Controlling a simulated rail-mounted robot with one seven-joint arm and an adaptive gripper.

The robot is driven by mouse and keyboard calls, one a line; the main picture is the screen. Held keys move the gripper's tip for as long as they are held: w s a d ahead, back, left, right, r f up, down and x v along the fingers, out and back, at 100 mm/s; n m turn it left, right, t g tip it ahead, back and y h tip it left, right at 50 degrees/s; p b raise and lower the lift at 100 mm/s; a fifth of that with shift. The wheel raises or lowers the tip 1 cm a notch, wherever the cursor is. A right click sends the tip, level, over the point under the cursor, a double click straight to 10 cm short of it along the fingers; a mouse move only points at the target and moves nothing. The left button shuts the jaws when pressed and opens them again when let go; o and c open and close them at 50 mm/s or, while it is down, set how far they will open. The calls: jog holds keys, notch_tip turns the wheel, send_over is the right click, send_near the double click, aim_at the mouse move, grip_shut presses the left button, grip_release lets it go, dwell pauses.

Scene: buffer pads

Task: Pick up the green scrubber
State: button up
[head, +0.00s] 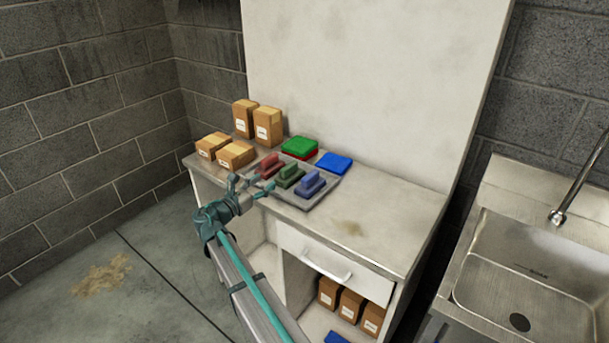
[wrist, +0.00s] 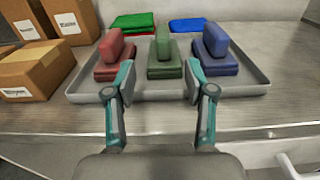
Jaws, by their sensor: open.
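The green scrubber (head: 289,177) has a block base with an upright grip. It sits in a shallow grey tray (head: 322,197) between a red scrubber (head: 269,167) and a blue scrubber (head: 310,184). In the wrist view the green scrubber (wrist: 164,55) is upright, straight ahead and centred between my fingers. My gripper (head: 254,187) is at the tray's front edge. It also shows in the wrist view (wrist: 152,80), open and empty, its fingertips apart in front of the green scrubber.
Cardboard boxes (head: 237,153) stand left of the tray. Behind it lie stacked green and red pads (head: 300,147) and a blue pad (head: 334,162). The countertop (head: 375,215) to the right is clear, and a sink (head: 530,275) stands beyond.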

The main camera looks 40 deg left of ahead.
aim_at(282, 172)
jog(key=shift+w+r, duration=0.15)
jog(key=shift+w, duration=0.5)
jog(key=w+p, duration=0.1)
jog(key=w, duration=0.2)
jog(key=shift+w, duration=0.2)
jog(key=shift+w+d+f+p, duration=0.2)
jog(key=shift+w+p, duration=0.15)
jog(key=shift+w, duration=1.2)
jog(key=shift+w+d+f+p, duration=0.15)
jog(key=shift+w+p, duration=0.2)
jog(key=shift+w, duration=1.15)
jog(key=shift+a, duration=0.1)
grip_shut()
